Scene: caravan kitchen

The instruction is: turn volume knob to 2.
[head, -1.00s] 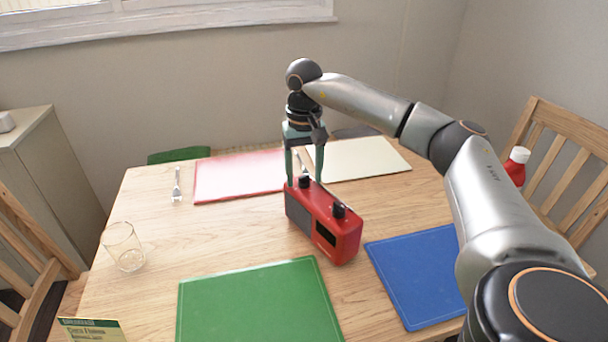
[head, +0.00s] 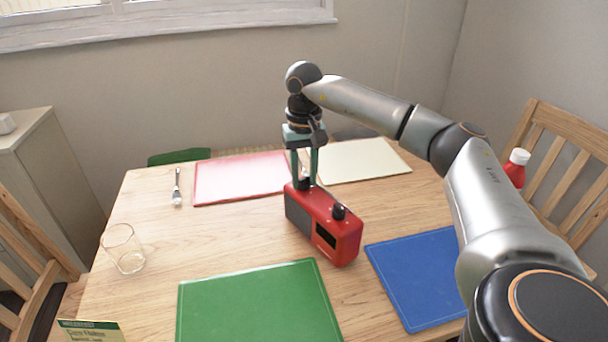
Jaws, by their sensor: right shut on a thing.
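A red radio (head: 326,222) with a dark front stands upright on the wooden table. It has two black knobs on its top: a near right knob (head: 339,211) and a far left knob (head: 304,182). My right gripper (head: 304,179) points down from above and is shut on the far left knob, its fingers on either side of it. The fingers partly hide that knob. Any numbers or marks around the knobs are too small to read. My left gripper is not in view.
Red (head: 240,177), cream (head: 358,159), green (head: 258,305) and blue (head: 420,277) placemats lie on the table (head: 215,232). A glass (head: 124,249) and a fork (head: 177,188) are at the left. A red bottle (head: 515,168) is at the right, and a box (head: 92,331) is at the front left.

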